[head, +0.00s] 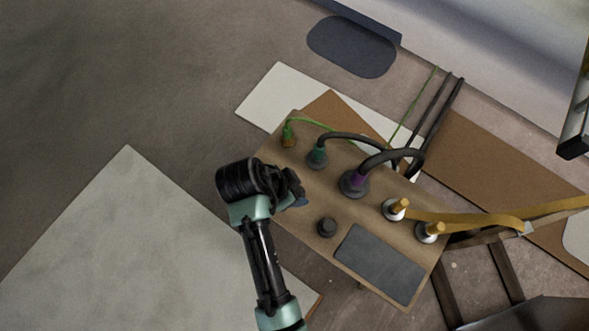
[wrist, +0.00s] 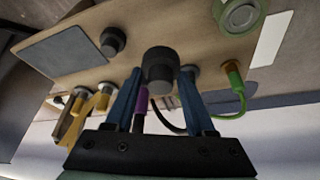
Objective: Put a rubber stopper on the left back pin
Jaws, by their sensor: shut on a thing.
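My gripper (head: 297,197) is over the front left part of the wooden board (head: 290,233) in the head view. In the wrist view its two blue fingers (wrist: 158,92) are shut on a dark rubber stopper (wrist: 159,66), a short cylinder with a wider top. The arm hides this stopper in the head view. A second dark stopper (head: 326,227) stands on the board beside the grey pad; it also shows in the wrist view (wrist: 113,40). I cannot tell which fitting is the left back pin. Cable plugs, green (head: 288,136), teal (head: 317,157) and purple (head: 353,182), stand along the back.
Two metal posts with yellow straps (head: 397,208) (head: 430,230) stand at the board's right. A dark grey pad (head: 380,265) lies at its front right. A round green-rimmed thing (wrist: 240,15) shows at the wrist view's top. Black cables (head: 435,120) run off behind.

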